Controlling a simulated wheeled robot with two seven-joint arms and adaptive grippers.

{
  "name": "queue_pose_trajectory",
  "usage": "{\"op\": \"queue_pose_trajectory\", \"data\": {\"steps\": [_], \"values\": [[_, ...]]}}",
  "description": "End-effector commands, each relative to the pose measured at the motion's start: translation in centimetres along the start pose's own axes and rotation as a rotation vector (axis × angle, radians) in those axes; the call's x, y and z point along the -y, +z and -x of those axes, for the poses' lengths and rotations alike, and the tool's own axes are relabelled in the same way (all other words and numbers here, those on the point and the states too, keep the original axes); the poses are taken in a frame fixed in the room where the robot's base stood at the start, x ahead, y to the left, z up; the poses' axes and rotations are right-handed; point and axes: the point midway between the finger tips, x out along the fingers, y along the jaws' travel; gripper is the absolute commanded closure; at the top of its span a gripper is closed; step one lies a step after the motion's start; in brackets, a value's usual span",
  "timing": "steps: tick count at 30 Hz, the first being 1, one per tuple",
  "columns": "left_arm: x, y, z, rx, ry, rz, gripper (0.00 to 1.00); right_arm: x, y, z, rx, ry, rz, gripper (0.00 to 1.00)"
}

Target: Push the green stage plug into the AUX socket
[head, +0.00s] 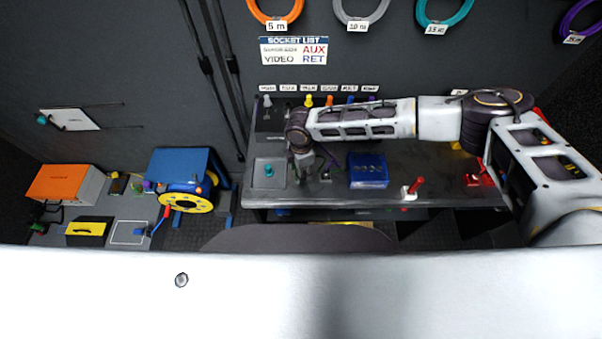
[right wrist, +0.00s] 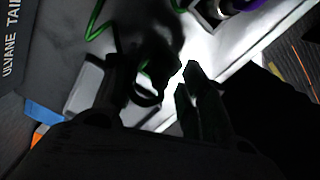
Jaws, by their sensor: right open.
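My right gripper (head: 303,172) hangs fingers-down over the dark bench (head: 320,190), left of a blue box. In the right wrist view the open fingers (right wrist: 180,80) are dark. A thin green cable (right wrist: 97,22) runs beside them and reappears near a dark rounded shape; I cannot tell whether that is the stage plug. In the head view a bit of green cable (head: 327,158) shows right of the gripper. The socket row under small labels (head: 309,88) is at the bench's back; the arm covers part of it, and I cannot read which is AUX. The left gripper is out of view.
A teal plug (head: 269,170) stands on a grey pad. The blue box (head: 368,171) and a red-handled piece (head: 414,186) are on the bench. A socket list sign (head: 293,50) hangs on the wall. A yellow-and-blue reel (head: 186,198) stands at left.

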Motion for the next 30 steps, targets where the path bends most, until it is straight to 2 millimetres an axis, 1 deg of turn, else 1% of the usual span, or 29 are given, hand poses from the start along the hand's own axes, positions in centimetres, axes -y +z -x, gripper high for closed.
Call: {"op": "queue_pose_trajectory", "data": {"steps": [4, 5, 12, 14, 15, 25, 30], "values": [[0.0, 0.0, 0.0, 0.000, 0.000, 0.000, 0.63, 0.0, 0.0, 0.0, 0.000, 0.000, 0.000, 0.57], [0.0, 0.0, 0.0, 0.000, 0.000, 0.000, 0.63, 0.0, 0.0, 0.0, 0.000, 0.000, 0.000, 0.60], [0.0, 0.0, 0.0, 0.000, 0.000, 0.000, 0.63, 0.0, 0.0, 0.0, 0.000, 0.000, 0.000, 0.90], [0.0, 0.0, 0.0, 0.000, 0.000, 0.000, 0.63, 0.0, 0.0, 0.0, 0.000, 0.000, 0.000, 0.98], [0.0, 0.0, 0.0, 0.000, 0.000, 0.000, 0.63, 0.0, 0.0, 0.0, 0.000, 0.000, 0.000, 1.00], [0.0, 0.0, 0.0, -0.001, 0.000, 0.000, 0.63, 0.0, 0.0, 0.1, 0.000, 0.000, -0.001, 1.00], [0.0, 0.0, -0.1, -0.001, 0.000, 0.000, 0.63, -0.1, 0.0, 1.0, -0.002, 0.001, -0.001, 1.00]]}}
